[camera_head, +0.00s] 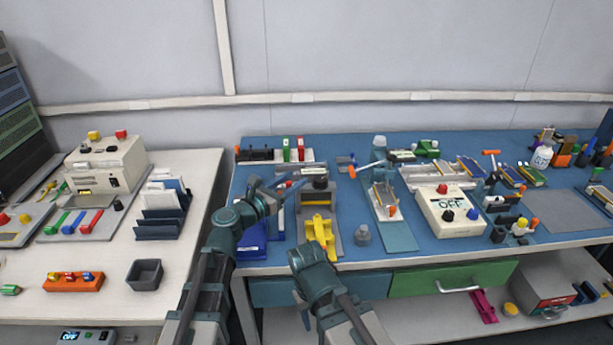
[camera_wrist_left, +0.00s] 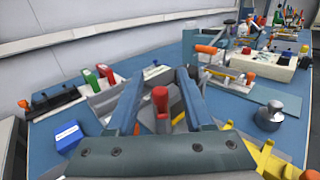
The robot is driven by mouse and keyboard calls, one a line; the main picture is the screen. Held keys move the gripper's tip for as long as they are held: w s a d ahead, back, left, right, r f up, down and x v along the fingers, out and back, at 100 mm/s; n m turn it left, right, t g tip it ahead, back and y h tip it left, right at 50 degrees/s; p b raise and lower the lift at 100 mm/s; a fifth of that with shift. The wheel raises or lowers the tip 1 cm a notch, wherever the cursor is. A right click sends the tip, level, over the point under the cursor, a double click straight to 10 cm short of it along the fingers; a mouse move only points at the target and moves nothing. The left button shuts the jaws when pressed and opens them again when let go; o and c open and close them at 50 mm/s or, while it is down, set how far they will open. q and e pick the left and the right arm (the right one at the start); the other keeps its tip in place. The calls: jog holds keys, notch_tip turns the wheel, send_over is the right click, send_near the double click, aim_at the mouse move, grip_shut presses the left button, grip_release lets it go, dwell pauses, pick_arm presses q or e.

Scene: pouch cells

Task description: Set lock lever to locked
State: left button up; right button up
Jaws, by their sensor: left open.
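My left gripper (camera_head: 291,184) reaches over the left part of the blue bench. In the left wrist view its two blue fingers (camera_wrist_left: 160,80) stand apart, with nothing clamped. A red-tipped upright lever (camera_wrist_left: 160,98) shows between the fingers in that view; I cannot tell whether it touches them. Whether it is the lock lever, and its setting, I cannot tell. The lever's base is partly hidden by the gripper. My right arm's end (camera_head: 315,262) hangs at the bench's front edge; its fingers are not clear.
A yellow fixture (camera_head: 320,232) and a grey weight (camera_head: 362,235) stand near the front edge. Red and green handles (camera_head: 293,150) rise at the back. A separate white table (camera_head: 95,303) stands left across a gap.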

pick_arm(q)
jog(key=shift+x, duration=0.95)
pick_arm(e)
jog(key=shift+w+d, duration=0.1)
jog(key=shift+d, duration=0.35)
pick_arm(q)
grip_shut()
jog(key=shift+s, duration=0.1)
